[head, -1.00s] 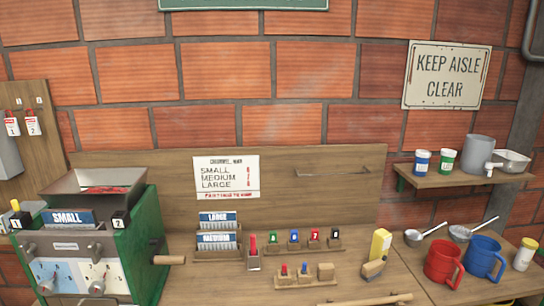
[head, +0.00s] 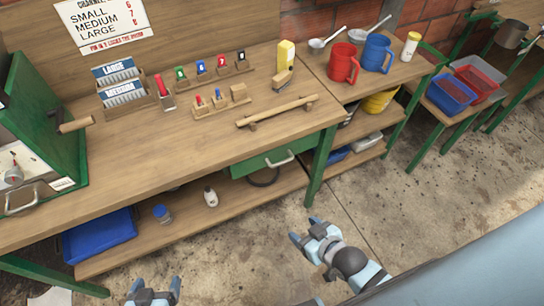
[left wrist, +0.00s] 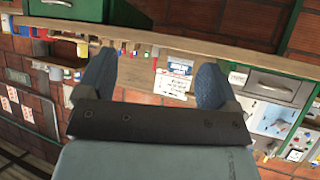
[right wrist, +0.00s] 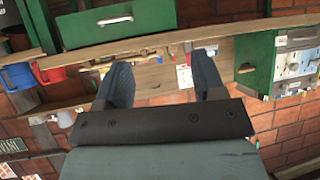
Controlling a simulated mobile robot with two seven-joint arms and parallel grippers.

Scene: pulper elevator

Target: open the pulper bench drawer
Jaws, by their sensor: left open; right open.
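The pulper bench drawer (head: 250,164) has a green front under the front edge of the wooden bench, beside the right green leg. It looks shut. Its pale bar handle (head: 280,160) is clear of both grippers. In the right wrist view the drawer front (right wrist: 85,27) and handle (right wrist: 115,20) show at the top. My right gripper (head: 304,229) is open and empty, in front of the bench and lower right of the handle in the head view. My left gripper (head: 155,284) is open and empty at the bottom of the head view, well away from the handle.
The bench top (head: 200,150) carries a wooden bar (head: 278,111), label racks and a green pulper (head: 45,130) at left. The lower shelf holds a blue tray (head: 100,235) and a white bottle (head: 210,197). Concrete floor (head: 240,240) in front is open.

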